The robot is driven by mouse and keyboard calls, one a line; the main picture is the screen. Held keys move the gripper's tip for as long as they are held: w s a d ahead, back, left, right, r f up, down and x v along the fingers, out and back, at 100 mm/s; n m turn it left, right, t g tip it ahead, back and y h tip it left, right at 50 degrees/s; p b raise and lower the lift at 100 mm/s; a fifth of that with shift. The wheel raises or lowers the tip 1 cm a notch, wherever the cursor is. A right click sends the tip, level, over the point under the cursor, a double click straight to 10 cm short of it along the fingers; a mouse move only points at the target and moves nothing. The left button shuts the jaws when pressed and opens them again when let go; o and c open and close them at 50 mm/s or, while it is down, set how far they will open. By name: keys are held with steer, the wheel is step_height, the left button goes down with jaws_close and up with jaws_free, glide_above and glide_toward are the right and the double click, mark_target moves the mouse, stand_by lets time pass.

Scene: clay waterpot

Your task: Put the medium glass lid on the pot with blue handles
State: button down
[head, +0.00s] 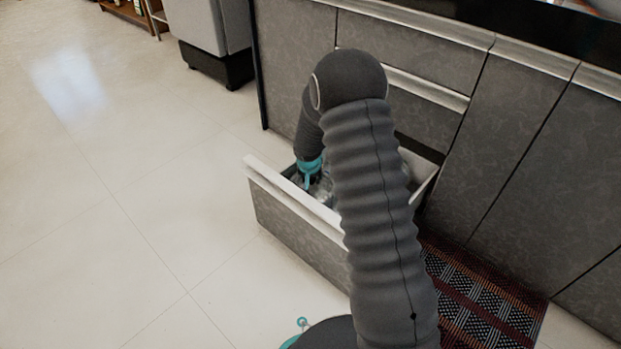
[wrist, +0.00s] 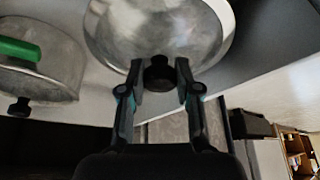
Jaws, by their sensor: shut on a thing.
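My gripper (wrist: 159,75) is shut on the black knob of a glass lid (wrist: 160,30), one finger on each side of the knob. The lid has a shiny metal rim, and its size class cannot be told from here. In the head view my gripper (head: 311,172) is down inside the open drawer (head: 290,222), mostly hidden behind my arm. A second lid (wrist: 50,85) with a black knob lies at the left of the wrist view, apart from my fingers. The pot with blue handles is not in view.
A green handle (wrist: 19,49) lies over the second lid. The drawer's front wall and the grey cabinets (head: 535,150) bound the space around my gripper. A patterned rug (head: 480,300) lies at right. The pale floor (head: 110,220) at left is clear.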

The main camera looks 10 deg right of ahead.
steer(key=shift+f, duration=0.15)
stand_by(0.5)
steer(key=c, duration=0.7)
jaws_free()
step_height(320, 180, up, 10)
stand_by(0.5)
